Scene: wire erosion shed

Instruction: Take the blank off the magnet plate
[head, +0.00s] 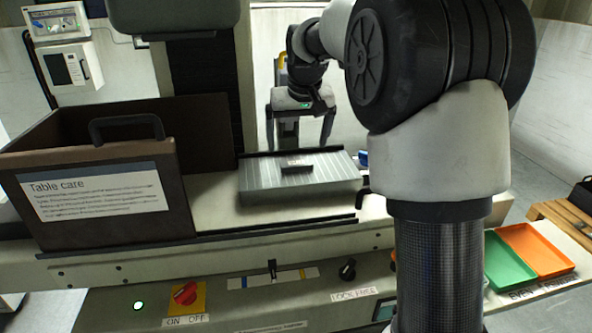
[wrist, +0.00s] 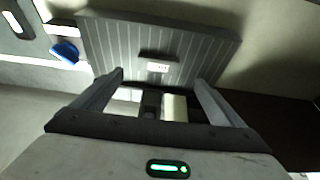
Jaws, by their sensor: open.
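The magnet plate (head: 254,184) is a grey, striped block on the machine table; it also shows in the wrist view (wrist: 105,42). The blank (head: 297,163) is a small dark block lying on top of the plate, near its middle. In the wrist view the blank (wrist: 158,66) shows a small pale label on its near face. My gripper (head: 300,140) is open and empty, with its fingers spread beyond the plate in the head view. In the wrist view the fingers (wrist: 158,80) point toward the plate, one to each side of the blank and apart from it.
A brown box (head: 180,200) with a "Table care" sign and handle stands left of the plate. A blue item (head: 363,158) sits at the plate's right. Green (head: 510,262) and orange (head: 537,250) trays lie at right. A control panel (head: 230,300) runs along the front.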

